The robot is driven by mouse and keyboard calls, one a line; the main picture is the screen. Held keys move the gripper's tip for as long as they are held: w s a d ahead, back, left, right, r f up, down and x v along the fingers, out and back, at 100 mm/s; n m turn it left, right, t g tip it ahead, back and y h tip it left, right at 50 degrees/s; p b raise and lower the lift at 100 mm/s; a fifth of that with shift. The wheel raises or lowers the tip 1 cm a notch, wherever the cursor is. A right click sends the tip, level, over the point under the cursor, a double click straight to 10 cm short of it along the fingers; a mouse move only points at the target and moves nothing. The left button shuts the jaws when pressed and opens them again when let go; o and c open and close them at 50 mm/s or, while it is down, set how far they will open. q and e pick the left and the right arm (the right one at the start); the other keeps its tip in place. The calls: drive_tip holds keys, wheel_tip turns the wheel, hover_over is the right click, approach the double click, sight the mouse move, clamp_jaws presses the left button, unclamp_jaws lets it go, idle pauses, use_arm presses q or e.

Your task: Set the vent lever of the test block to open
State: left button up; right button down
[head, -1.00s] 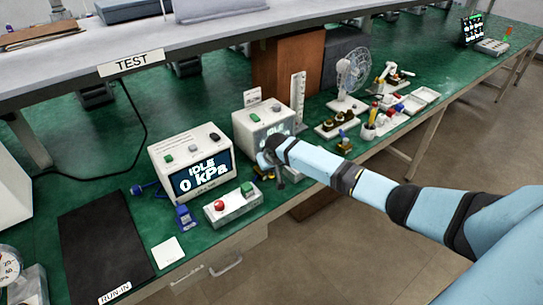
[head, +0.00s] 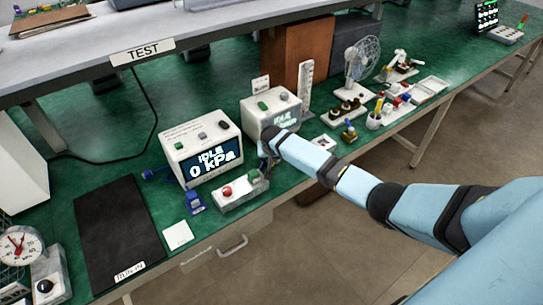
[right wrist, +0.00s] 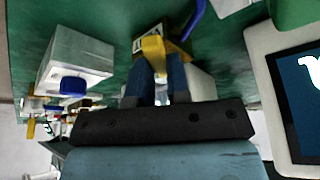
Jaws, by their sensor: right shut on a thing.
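My right gripper (right wrist: 157,75) is shut on a small yellow lever-like part (right wrist: 153,45) in the right wrist view. Behind that part is a small dark-and-yellow block with a white label (right wrist: 172,48), next to a blue handle (right wrist: 197,15). In the head view my right gripper (head: 265,165) is low between two white display units, and it mostly hides the block. I cannot read which setting the lever is in. My left gripper is not in view.
The white display unit (head: 192,139) reads IDLE 0 kPa. A second unit (head: 258,112) stands right of it. A button box (head: 243,194) is close in front of the gripper. A black mat (head: 120,225) and white card (head: 178,235) lie left. A yellow-and-blue fitting (head: 349,134) stands right.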

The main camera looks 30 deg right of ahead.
drive_tip(key=c, duration=1.1)
unclamp_jaws()
drive_tip(key=v, duration=1.3)
drive_tip(key=shift+s+a+r, duration=0.1)
drive_tip(key=shift+s+r, duration=0.05)
drive_tip(key=shift+r, duration=0.2)
drive_tip(key=s+a+f+n+t+y, duration=0.2)
drive_tip(key=s+a+f+n, duration=0.1)
drive_tip(key=s+a+f, duration=0.5)
drive_tip(key=s+a+n+t+y, duration=0.1)
drive_tip(key=s+a, duration=0.1)
drive_tip(key=s, duration=0.6)
drive_tip(key=s+a+f+n+t+y+p, duration=0.1)
drive_tip(key=s+a+n+t, duration=0.1)
drive_tip(key=s, duration=0.7)
drive_tip(key=s+a+f+n+t+y+p, duration=0.1)
drive_tip(key=s+a, duration=0.3)
drive_tip(key=s, duration=0.5)
drive_tip(key=shift+n+t, duration=0.5)
drive_tip(key=shift+n, duration=0.1)
